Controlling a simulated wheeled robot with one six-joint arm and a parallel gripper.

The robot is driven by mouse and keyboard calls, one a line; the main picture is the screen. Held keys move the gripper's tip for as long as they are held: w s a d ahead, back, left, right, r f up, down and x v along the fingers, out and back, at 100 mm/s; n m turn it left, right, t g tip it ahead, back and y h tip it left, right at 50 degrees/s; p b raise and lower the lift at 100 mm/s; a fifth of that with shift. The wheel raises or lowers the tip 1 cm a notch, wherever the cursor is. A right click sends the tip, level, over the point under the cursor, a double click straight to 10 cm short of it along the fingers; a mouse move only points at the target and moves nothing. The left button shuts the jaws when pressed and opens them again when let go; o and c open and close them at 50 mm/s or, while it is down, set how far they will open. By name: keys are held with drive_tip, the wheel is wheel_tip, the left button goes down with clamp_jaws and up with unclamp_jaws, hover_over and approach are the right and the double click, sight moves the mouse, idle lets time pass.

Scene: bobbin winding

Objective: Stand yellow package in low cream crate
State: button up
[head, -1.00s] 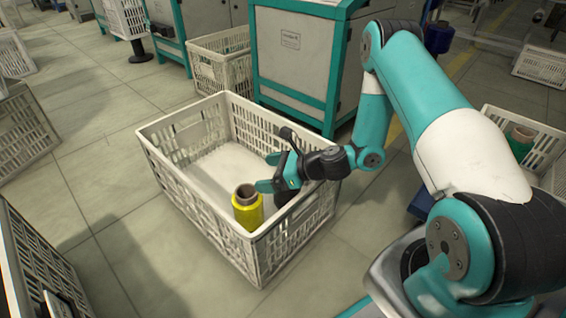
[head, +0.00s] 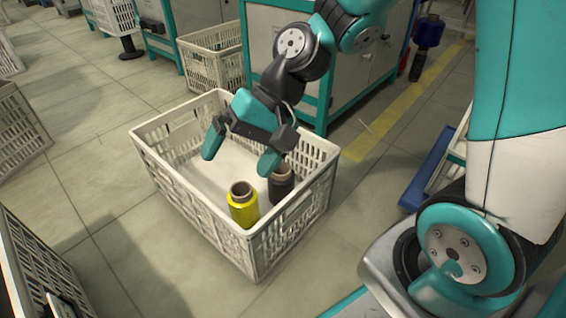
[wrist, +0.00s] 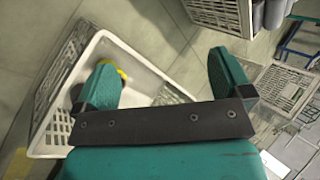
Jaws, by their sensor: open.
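The yellow package (head: 243,204), a yellow bobbin with a brown core, stands upright inside the low cream crate (head: 237,262), near its front corner. A black bobbin (head: 281,186) stands beside it on the right. My gripper (head: 240,158) is open and empty above the crate, with its fingers spread wide and apart from the yellow package. In the wrist view, the yellow package (wrist: 121,78) shows in part behind the left finger of my gripper (wrist: 165,85). The crate (wrist: 47,100) lies at the left there.
Another cream crate (head: 212,62) stands on the floor behind, beside a teal and grey cabinet (head: 264,72). More crates stand at the left edge (head: 18,125). A blue bobbin (head: 428,32) is at the upper right. The tiled floor left of the crate is clear.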

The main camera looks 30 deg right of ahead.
drive_tip(key=s+r+n+h, duration=0.1)
drive_tip(key=s+r+n, duration=0.2)
drive_tip(key=s+n, duration=0.1)
drive_tip(key=s+d+r+n+h, duration=0.1)
drive_tip(key=s+r+n+h, duration=0.1)
drive_tip(key=s+n, duration=0.3)
drive_tip(key=shift+s+r, duration=0.7)
drive_tip(key=shift+s, duration=0.5)
